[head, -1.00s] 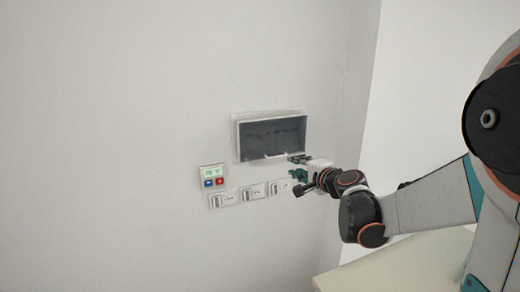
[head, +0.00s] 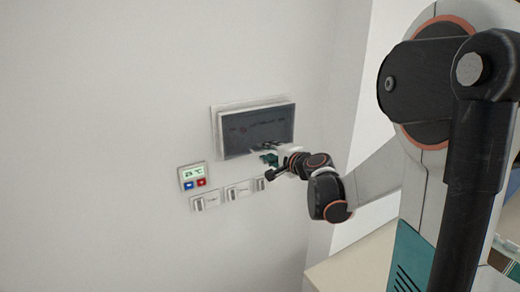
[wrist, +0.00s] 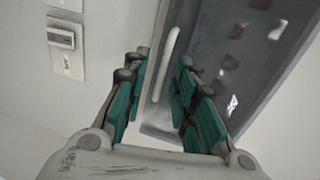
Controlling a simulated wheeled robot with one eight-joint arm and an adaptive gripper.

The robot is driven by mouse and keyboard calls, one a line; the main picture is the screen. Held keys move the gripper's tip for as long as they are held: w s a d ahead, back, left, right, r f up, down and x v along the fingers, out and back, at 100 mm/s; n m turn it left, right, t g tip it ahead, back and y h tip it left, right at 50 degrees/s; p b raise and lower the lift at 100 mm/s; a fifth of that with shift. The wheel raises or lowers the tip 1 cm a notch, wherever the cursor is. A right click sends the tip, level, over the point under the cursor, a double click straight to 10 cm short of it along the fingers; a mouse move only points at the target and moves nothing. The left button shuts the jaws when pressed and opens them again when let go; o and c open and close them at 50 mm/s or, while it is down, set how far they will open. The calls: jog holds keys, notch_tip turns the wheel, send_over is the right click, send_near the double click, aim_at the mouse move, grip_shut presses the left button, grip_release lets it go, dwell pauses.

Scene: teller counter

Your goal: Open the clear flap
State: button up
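The clear flap (head: 257,130) covers a dark, wall-mounted box and looks closed or nearly so; I cannot tell if there is a small gap. In the wrist view the flap (wrist: 222,75) shows as a grey see-through panel with reddish and pale marks behind it. Its pale bar handle (wrist: 166,62) runs along the near edge. My gripper (head: 266,157) is at the flap's lower edge in the head view. In the wrist view my gripper (wrist: 164,70) has its green-padded fingers apart, one on each side of the handle, with visible space around it.
A small display unit (head: 193,176) with a blue and a red button is on the wall to the left. Several white switch plates (head: 238,192) line up below the flap. A pale counter (head: 345,272) is at the lower right. The wall at left is clear.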

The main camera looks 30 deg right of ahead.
jog(key=shift+w, duration=0.1)
jog(key=shift+r, duration=0.1)
jog(key=shift+c, duration=0.6)
grip_shut()
